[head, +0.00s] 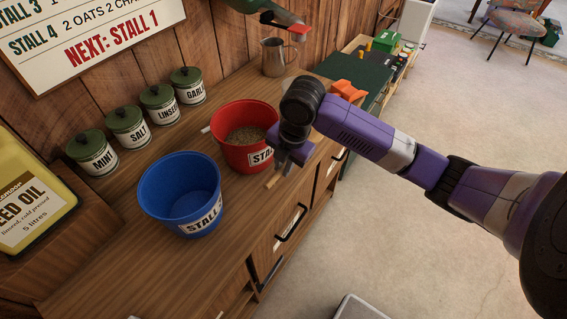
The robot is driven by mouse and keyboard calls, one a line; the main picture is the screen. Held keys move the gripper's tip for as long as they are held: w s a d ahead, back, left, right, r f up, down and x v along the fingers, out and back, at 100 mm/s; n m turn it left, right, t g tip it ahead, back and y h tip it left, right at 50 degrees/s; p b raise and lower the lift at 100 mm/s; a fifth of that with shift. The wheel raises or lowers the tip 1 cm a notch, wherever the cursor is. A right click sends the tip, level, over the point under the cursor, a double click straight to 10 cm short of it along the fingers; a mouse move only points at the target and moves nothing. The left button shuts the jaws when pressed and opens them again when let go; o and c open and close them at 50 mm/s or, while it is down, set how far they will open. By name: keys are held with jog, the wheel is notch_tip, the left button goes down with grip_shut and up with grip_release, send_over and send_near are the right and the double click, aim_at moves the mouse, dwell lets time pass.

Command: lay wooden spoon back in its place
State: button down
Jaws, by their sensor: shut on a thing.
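My gripper (284,169) points down in front of the red bucket (232,148), near the counter's front edge. It is shut on a thin tan wooden piece, which looks like the wooden spoon (272,182). Only a short length of the spoon shows below the fingers; the rest is hidden by the gripper and wrist. I cannot tell whether the spoon touches the counter. The red bucket holds grain and has a stall label. The blue bucket (180,190) to its left looks empty. The spoon's place cannot be made out.
The wooden counter (115,240) is bare in front of the blue bucket. Several lidded tins (127,127) line the wall, with a yellow oil can (35,203) at left. A metal jug (273,57) stands behind. A stall sign (90,35) hangs above.

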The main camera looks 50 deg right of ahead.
jog(key=shift+f+b, duration=1.9)
jog(key=shift+f, duration=0.9)
jog(key=c, duration=1.3)
grip_release()
jog(key=shift+r, duration=0.1)
notch_tip(320, 180, up, 8)
jog(key=s, duration=0.1)
jog(key=shift+s+f, duration=0.2)
jog(key=shift+s, duration=0.05)
